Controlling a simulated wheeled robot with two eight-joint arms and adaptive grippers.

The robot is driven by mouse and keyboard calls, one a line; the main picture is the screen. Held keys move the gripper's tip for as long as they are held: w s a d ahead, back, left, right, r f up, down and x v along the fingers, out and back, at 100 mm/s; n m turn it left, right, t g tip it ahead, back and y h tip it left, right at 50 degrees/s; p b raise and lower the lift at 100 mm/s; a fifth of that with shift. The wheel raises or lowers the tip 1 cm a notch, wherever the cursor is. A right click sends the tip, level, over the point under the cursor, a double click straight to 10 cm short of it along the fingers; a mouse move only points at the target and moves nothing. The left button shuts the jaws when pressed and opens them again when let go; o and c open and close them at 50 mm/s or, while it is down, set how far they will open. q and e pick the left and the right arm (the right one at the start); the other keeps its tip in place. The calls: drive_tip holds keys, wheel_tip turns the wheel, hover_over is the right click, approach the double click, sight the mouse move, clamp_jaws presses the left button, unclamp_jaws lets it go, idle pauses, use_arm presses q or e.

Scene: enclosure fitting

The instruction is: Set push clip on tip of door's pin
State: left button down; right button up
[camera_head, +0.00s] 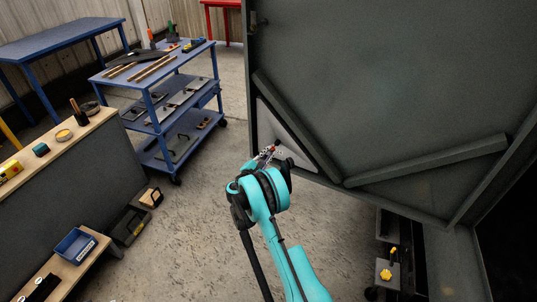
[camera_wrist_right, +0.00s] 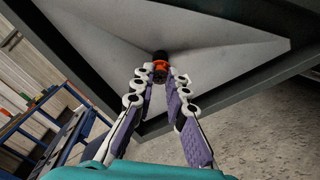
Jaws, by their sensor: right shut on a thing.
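The door (camera_head: 400,80) is a large dark grey panel with diagonal braces, filling the right of the head view. A pale triangular area of it shows behind my right gripper (camera_head: 268,154). In the right wrist view, my right gripper (camera_wrist_right: 160,80) has its fingertips closed on a small orange-red push clip (camera_wrist_right: 160,70). The clip sits directly in front of a short dark round piece (camera_wrist_right: 160,56), probably the door's pin. I cannot tell whether the clip touches it or is around it. The clip is only a small red spot (camera_head: 275,148) in the head view. My left gripper is not in view.
A blue cart (camera_head: 165,70) with tools and parts stands at the back left, beside a blue table (camera_head: 60,42). A wooden-topped bench (camera_head: 70,145) and a blue bin (camera_head: 75,246) are at the left. Concrete floor is open between them and the door.

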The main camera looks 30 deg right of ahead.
drive_tip(key=shift+x, duration=1)
drive_tip(key=o, duration=0.8)
drive_tip(key=shift+o, duration=0.2)
drive_tip(key=v, duration=1.2)
